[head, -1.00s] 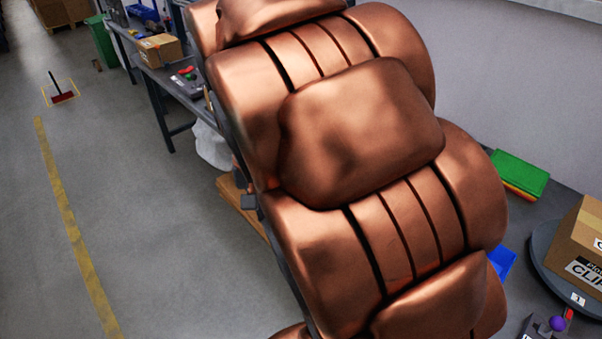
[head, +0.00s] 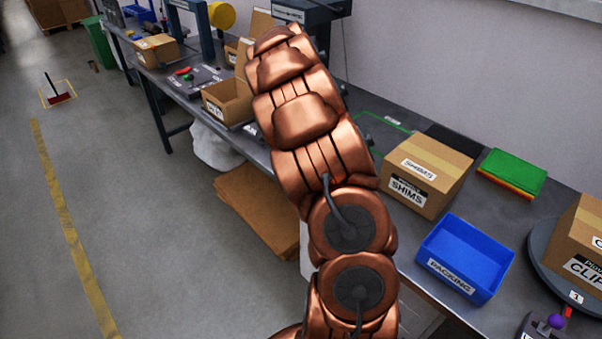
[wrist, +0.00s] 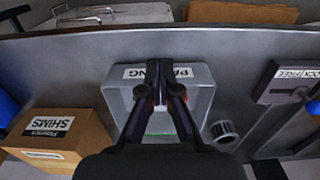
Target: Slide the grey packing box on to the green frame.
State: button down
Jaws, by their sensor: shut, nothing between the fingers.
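The grey packing box (wrist: 114,92) shows in the wrist view as an open grey bin with a white label, partly covered by my gripper. In the head view my arm hides it. My gripper (wrist: 160,66) is shut and empty, with its fingers in front of the box; I cannot tell whether they touch it. Part of the green frame (head: 388,120) shows as a thin green outline on the bench, just right of my arm in the head view. A short green line also shows between the fingers in the wrist view; I cannot tell how the box lies against it.
A SHIMS carton (head: 428,172) stands right of my arm, with a blue PACKING bin (head: 465,258) nearer. In the wrist view, a dark round part (wrist: 224,132) sits beside the grey box, and a labelled device (wrist: 285,82) stands farther right.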

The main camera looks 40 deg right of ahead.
jog(key=f+p, duration=0.3)
jog(key=f, duration=0.7)
jog(key=shift+d, duration=0.2)
jog(key=shift+d+p, duration=0.75)
jog(key=shift+d, duration=0.5)
jog(key=shift+d+f, duration=0.15)
jog(key=shift+d, duration=0.6)
